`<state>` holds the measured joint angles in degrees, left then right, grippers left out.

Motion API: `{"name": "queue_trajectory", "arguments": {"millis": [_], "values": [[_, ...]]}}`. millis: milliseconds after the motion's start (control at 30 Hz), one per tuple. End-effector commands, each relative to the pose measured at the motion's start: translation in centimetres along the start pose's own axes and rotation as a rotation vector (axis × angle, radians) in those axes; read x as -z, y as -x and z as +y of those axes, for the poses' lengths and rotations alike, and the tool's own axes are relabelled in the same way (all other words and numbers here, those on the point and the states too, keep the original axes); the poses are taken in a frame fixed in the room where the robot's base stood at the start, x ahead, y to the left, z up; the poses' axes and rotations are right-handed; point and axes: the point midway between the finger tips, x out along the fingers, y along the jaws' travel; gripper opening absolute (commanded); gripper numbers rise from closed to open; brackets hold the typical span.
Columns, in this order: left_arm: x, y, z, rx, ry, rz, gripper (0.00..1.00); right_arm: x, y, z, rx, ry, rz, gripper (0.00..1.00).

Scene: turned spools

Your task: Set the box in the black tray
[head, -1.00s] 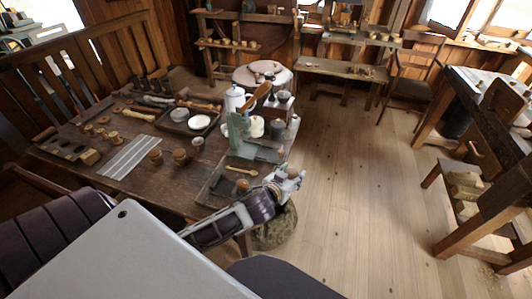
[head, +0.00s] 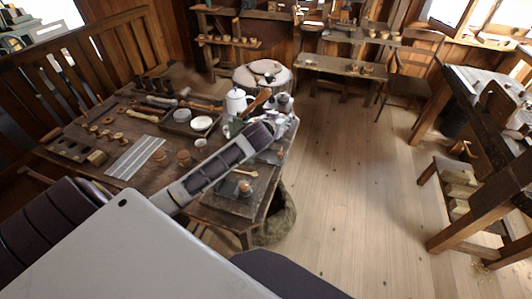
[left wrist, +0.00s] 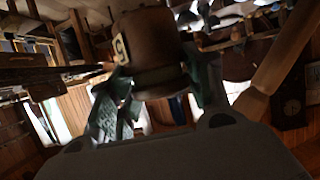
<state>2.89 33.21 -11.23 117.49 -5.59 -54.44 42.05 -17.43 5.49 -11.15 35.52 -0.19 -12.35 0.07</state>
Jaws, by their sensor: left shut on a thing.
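My left gripper (head: 284,126) is raised over the far right end of the table. In the left wrist view its two greenish fingers (left wrist: 158,92) are shut on a brown, round-sided box (left wrist: 150,40) with a pale tag marked C. The box is hard to make out in the head view. A dark tray (head: 176,129) with white dishes is at the middle back of the table. Another dark, flat tray-like piece (head: 212,203) lies at the near right corner, under a wooden spoon and a small pot. I cannot tell which is the black tray. My right gripper is out of view.
A white coffee pot (head: 236,101) stands behind my left forearm, which hides part of the table. Two brown pots (head: 183,158) and a pale striped board (head: 134,158) are left of the forearm. Open floor (head: 345,180) is to the right.

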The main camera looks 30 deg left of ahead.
Motion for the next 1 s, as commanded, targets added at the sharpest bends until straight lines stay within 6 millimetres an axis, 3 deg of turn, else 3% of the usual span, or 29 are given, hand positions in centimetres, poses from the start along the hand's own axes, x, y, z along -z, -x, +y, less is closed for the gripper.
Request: {"name": "queue_trajectory", "arguments": {"millis": [133,400,567,1000], "values": [[-0.1,-1.6,-2.4,0.035,0.015,-0.002,0.26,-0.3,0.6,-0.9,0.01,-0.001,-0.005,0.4],[-4.5,-4.5,-6.3,0.081,0.034,-0.004,0.26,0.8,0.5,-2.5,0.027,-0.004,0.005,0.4],[-6.5,-5.2,-6.5,0.068,0.031,0.0,0.26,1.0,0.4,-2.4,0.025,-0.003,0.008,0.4],[-6.5,-5.1,-6.4,0.049,0.02,0.001,0.26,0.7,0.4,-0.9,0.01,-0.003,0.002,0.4]]}}
